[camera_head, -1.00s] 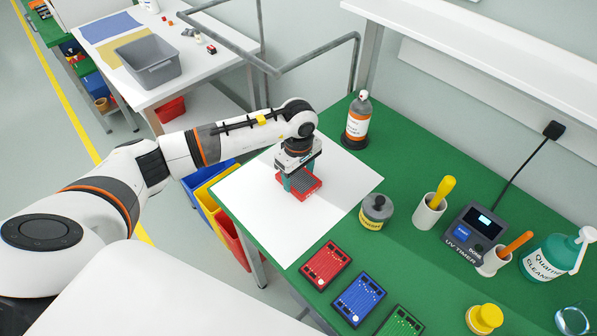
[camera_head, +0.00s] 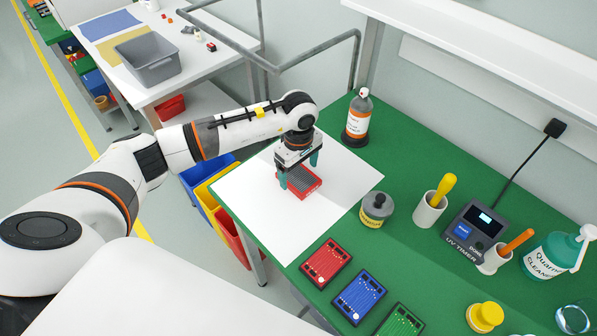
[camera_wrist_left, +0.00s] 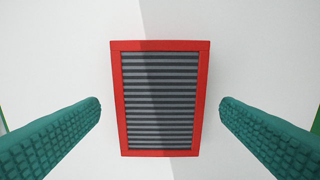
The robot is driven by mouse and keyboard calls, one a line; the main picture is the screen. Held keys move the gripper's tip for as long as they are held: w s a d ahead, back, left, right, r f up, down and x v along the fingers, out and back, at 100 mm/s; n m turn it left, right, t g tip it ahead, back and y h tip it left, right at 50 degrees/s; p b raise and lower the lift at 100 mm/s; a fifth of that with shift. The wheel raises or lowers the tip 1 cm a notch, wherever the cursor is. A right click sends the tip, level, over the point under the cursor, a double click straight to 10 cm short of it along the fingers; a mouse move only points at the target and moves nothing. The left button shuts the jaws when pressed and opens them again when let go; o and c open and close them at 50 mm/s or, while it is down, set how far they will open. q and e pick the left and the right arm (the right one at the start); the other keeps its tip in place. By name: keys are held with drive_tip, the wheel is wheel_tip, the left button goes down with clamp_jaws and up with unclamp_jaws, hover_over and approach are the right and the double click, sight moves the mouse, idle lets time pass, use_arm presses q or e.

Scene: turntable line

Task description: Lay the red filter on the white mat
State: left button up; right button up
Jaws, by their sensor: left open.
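The red filter (camera_head: 304,184), a red frame around grey pleats, lies flat on the white mat (camera_head: 262,222) on the green bench. It also shows whole in the left wrist view (camera_wrist_left: 160,148), with white mat all around it. My left gripper (camera_head: 299,177) is open just above the filter. In the left wrist view its teal fingers (camera_wrist_left: 160,125) stand wide apart, one on each side of the filter, with clear gaps between. My right gripper is not in view.
A spray bottle (camera_head: 358,118) stands behind the mat. A grey-lidded jar (camera_head: 377,208) stands near the mat's right edge. Red (camera_head: 325,263), blue (camera_head: 358,297) and green (camera_head: 400,322) panels lie in front. A yellow-handled tool stands in a white cup (camera_head: 429,212).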

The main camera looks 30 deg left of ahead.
sight(298, 177)
use_arm(q)
wheel_tip(298, 177, up, 11)
drive_tip(key=b, duration=0.2)
drive_tip(key=shift+f, duration=0.15)
drive_tip(key=shift+s+f, duration=0.1)
idle(0.3)
